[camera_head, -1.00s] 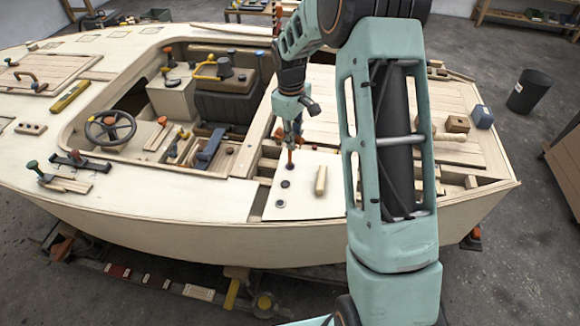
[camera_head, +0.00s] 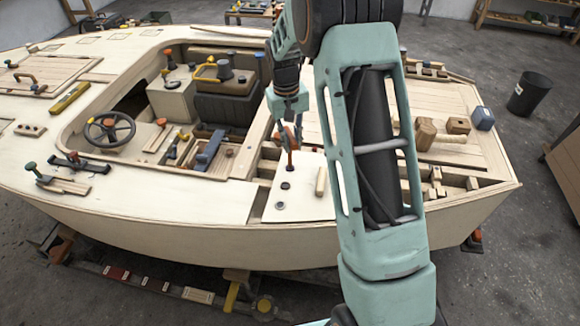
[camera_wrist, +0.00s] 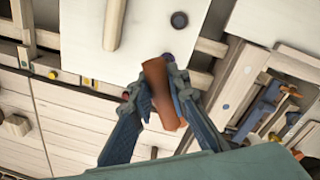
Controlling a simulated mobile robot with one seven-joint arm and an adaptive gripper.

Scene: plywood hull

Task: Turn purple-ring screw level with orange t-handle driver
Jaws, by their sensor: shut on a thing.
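The orange t-handle driver (camera_head: 290,160) stands on the pale panel of the boat deck. In the wrist view its orange-brown handle (camera_wrist: 160,93) lies between my two fingers. My gripper (camera_head: 292,141) is shut on the handle from above; it also shows in the wrist view (camera_wrist: 157,100). A small bluish-purple spot (camera_wrist: 166,57) shows at the far end of the handle, perhaps part of the purple-ring screw. The driver and fingers hide most of that spot, and I cannot tell how high the screw stands.
Two dark round screw heads (camera_head: 286,185) (camera_head: 280,205) and a light wooden bar (camera_head: 321,181) are on the panel (camera_head: 300,207) near the driver. The open cockpit with a steering wheel (camera_head: 109,129) lies left. A wooden mallet (camera_head: 426,134) lies on the deck at right.

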